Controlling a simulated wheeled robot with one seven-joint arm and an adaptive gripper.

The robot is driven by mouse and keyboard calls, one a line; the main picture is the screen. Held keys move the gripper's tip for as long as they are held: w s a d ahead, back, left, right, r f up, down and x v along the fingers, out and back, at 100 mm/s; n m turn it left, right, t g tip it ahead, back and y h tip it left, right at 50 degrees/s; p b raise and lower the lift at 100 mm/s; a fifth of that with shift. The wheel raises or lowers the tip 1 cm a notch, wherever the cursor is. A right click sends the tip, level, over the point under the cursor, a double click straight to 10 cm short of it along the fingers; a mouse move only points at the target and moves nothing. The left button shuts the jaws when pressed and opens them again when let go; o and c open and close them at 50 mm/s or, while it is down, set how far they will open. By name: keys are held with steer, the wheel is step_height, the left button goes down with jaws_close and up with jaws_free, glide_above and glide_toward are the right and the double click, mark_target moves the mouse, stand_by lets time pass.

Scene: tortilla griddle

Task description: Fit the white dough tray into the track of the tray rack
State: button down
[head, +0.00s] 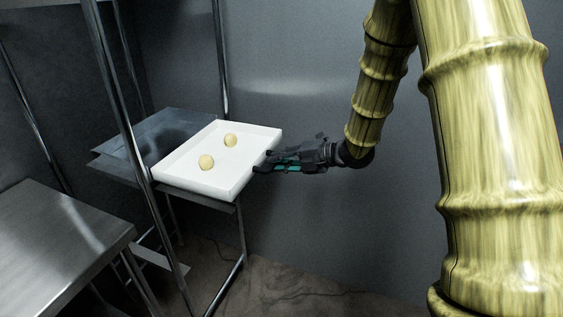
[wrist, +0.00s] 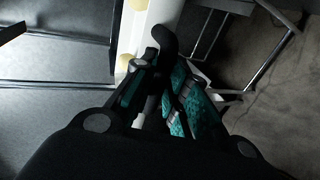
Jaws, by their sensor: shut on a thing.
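The white dough tray (head: 224,171) with two round dough balls sits partly in the tray rack (head: 239,218), over a dark track shelf. Its right part sticks out past the near side of the rack. My gripper (head: 268,164) is shut on the tray's right edge. In the wrist view the tray (wrist: 138,30) shows at the top as a white strip, with parts of dough balls at its left side. My gripper (wrist: 160,60) covers the place where the fingers meet the tray edge. Whether the tray's sides sit inside the track cannot be told.
A metal table (head: 55,235) stands at the lower left, close to the rack. Thin metal posts (head: 135,150) of the rack stand in front of and behind the tray. A grey wall is behind. Open floor (head: 300,290) lies below my gripper.

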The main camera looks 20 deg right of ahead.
steer(key=shift+s+d, duration=0.2)
stand_by(0.6)
steer(key=shift+r+b, duration=0.2)
steer(key=shift+b, duration=0.15)
stand_by(0.4)
steer(key=shift+f+t+y+b, duration=0.2)
steer(key=shift+t+y+b, duration=0.1)
steer(key=shift+b, duration=0.3)
stand_by(1.0)
